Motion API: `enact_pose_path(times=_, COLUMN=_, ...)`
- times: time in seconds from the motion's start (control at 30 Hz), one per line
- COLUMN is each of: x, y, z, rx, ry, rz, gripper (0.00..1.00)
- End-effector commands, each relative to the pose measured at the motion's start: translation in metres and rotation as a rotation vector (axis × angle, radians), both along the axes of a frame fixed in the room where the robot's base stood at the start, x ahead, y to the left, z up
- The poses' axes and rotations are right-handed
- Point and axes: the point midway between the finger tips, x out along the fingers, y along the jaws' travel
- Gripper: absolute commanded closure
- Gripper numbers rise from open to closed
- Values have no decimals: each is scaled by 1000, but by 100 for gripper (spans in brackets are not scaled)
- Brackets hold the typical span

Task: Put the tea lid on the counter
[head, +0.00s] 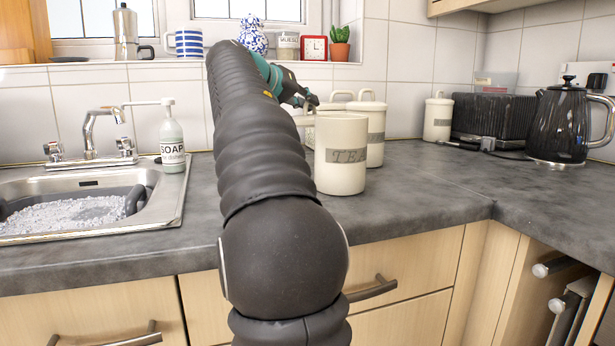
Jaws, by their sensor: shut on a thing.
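The white TEA canister (341,155) stands upright on the grey counter (425,200), and no lid shows on its rim. My gripper (306,103) is beyond my arm, just left of and above the canister's rim. Its jaws are shut on a pale piece just below the fingers, which looks like the tea lid (302,120). My arm and the canister hide part of it, and I cannot tell its tilt. The lid appears apart from the counter, though its lower side is unclear.
Lidded white canisters (376,130) stand close behind the TEA canister, another (437,118) farther right. A black toaster (493,120) and kettle (560,125) are at the right. The soapy sink (165,205) and soap bottle (173,145) are at the left. Counter right of the TEA canister is clear.

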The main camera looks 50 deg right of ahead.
Motion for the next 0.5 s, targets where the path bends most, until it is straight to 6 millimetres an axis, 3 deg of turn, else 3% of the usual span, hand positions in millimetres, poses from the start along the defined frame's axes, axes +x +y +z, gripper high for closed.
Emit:
enact_pose_path(times=0.3, x=1, y=2, z=-53, rx=-3, ry=1, rz=-6, gripper=100)
enact_pose_path(times=0.5, x=0, y=1, z=-67, rx=-5, ry=-1, rz=-8, gripper=100)
